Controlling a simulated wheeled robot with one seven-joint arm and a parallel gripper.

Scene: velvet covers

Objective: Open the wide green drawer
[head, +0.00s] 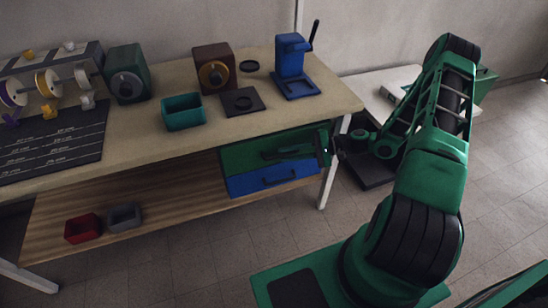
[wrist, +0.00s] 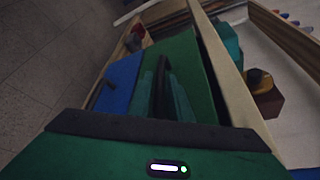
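The wide green drawer (head: 240,148) sits under the right end of the workbench, above a blue drawer (head: 250,184). Its front looks flush with the bench, so it appears shut. My gripper (head: 270,154) reaches in from the right, its fingers at the green drawer's front. In the wrist view the green front (wrist: 180,50) fills the middle, and the dark handle (wrist: 162,75) lies between the two green fingers of my gripper (wrist: 163,92). Whether the fingers press on the handle cannot be told. In the head view the fingers largely hide the handle.
On the benchtop (head: 150,135) stand a teal bin (head: 183,112), a brown box (head: 214,68), a dark green box (head: 127,75) and a blue press (head: 291,66). A red bin (head: 82,228) and grey bin (head: 124,216) sit on the lower shelf.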

